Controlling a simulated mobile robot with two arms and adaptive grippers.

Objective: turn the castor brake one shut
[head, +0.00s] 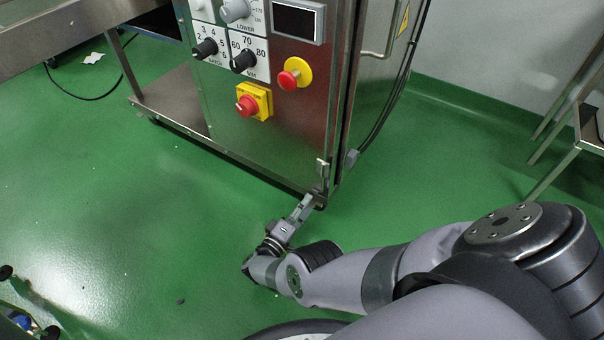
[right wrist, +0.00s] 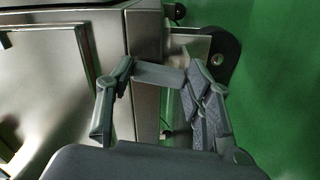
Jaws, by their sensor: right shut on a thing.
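The castor (right wrist: 226,52) is a dark wheel beside the steel cabinet's lower corner in the right wrist view. In the head view only a small dark part of it (head: 320,204) shows under the corner. A flat grey plate, seemingly the castor brake (right wrist: 157,75), spans the space between my right gripper's fingertips. My right gripper (right wrist: 160,82) is shut on this plate, with a finger at each end. In the head view the right gripper (head: 303,207) reaches low to the cabinet's front corner. The brake's exact angle is hard to tell. My left gripper is out of view.
The steel cabinet (head: 290,140) carries knobs, a red stop button (head: 290,78) and a red-yellow switch (head: 250,105). Cables run down its right side. A metal stand (head: 560,150) is at the far right. The green floor (head: 120,210) is mostly clear.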

